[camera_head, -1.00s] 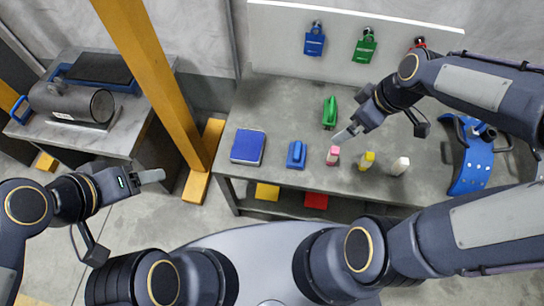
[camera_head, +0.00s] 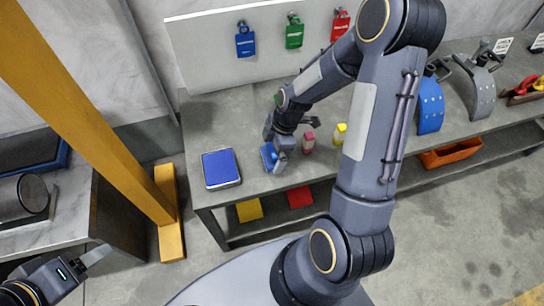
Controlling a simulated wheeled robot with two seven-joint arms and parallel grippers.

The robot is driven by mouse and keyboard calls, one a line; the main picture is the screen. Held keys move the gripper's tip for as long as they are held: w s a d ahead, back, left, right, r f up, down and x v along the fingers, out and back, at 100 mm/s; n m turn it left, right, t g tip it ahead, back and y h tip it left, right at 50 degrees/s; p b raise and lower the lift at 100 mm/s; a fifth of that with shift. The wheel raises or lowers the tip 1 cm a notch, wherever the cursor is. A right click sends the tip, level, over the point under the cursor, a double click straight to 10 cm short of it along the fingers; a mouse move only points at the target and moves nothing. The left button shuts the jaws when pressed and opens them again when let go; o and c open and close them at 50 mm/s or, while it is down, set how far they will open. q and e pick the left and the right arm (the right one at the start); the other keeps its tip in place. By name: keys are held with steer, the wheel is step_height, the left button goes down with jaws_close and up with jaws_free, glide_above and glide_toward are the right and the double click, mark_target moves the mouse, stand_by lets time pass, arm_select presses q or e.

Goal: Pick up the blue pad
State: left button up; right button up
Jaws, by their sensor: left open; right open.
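A flat blue square pad (camera_head: 221,168) with a pale edge lies on the grey bench, left of my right gripper. A smaller blue block-like item (camera_head: 268,155) lies right of it, partly covered by my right gripper (camera_head: 280,164). The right gripper is open and points down at this smaller item, with its fingers close to it. I cannot tell whether they touch. My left gripper (camera_head: 97,256) is open and empty at the lower left, over the floor and away from the bench.
A pink bottle (camera_head: 308,142) and a yellow bottle (camera_head: 340,134) stand right of the gripper. Blue (camera_head: 245,42), green (camera_head: 294,34) and red (camera_head: 340,24) tags hang on the back panel. A yellow post (camera_head: 85,110) stands left. Yellow (camera_head: 249,210) and red (camera_head: 299,197) blocks lie beneath the bench.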

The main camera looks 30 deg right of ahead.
steer(key=shift+x, duration=0.85)
steer(key=shift+c, duration=0.3)
steer(key=c, duration=0.9)
steer(key=shift+o, duration=0.2)
steer(key=shift+r, duration=0.15)
